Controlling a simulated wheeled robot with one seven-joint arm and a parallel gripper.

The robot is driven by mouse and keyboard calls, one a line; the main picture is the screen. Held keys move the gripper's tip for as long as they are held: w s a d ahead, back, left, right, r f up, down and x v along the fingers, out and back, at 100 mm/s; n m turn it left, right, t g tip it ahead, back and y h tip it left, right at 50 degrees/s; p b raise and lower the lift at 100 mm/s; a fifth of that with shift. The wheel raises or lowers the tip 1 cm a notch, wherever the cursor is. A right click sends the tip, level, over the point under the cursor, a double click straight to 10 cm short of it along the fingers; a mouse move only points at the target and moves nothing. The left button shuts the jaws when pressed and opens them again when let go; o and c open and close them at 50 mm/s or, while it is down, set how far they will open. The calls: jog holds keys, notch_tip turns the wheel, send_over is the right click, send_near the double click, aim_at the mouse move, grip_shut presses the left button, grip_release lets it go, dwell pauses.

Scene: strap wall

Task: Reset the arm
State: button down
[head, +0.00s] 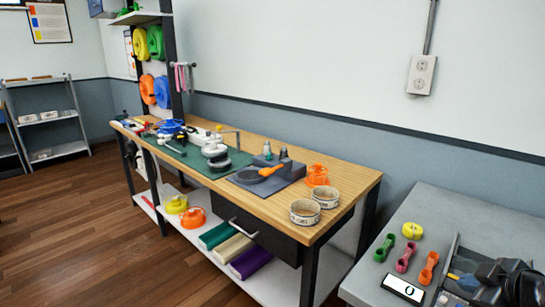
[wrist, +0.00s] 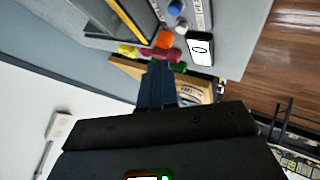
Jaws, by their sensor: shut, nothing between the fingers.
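My gripper (wrist: 155,72) shows in the wrist view as a dark body with its two fingers pressed together, shut and empty. The fingers point toward the grey table (wrist: 235,50), apart from anything I can see. Behind the fingertips lie an orange piece (wrist: 165,39), a dark red piece (wrist: 166,54), a yellow piece (wrist: 128,50) and a white-and-black card (wrist: 200,51).
The grey table (head: 440,215) also bears green (head: 384,247), pink (head: 405,257) and orange (head: 428,268) pieces, a yellow roll (head: 412,230) and the card (head: 404,289). A wooden workbench (head: 345,178) with tape rolls (head: 304,212) stands left of it. The wood floor (head: 80,215) at left is clear.

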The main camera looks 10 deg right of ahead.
jog(key=s+a+f+m+t, duration=0.1)
jog(key=s+a+f+m, duration=0.25)
jog(key=s+a, duration=0.45)
jog(key=s+a+f+m+t, duration=0.2)
jog(key=s+a+f, duration=0.35)
jog(key=a, duration=0.45)
jog(key=s+a+r+t, duration=0.1)
jog(key=s+r, duration=0.2)
jog(key=s, duration=0.3)
jog(key=s+a+r+y, duration=0.1)
jog(key=s+a+r, duration=0.1)
jog(key=s+r, duration=0.2)
jog(key=s+a+r+m+t, duration=0.1)
jog(key=s+a+r, duration=0.1)
jog(key=s, duration=0.8)
jog(key=shift+r+t+y, duration=0.3)
jog(key=shift+r, duration=0.6)
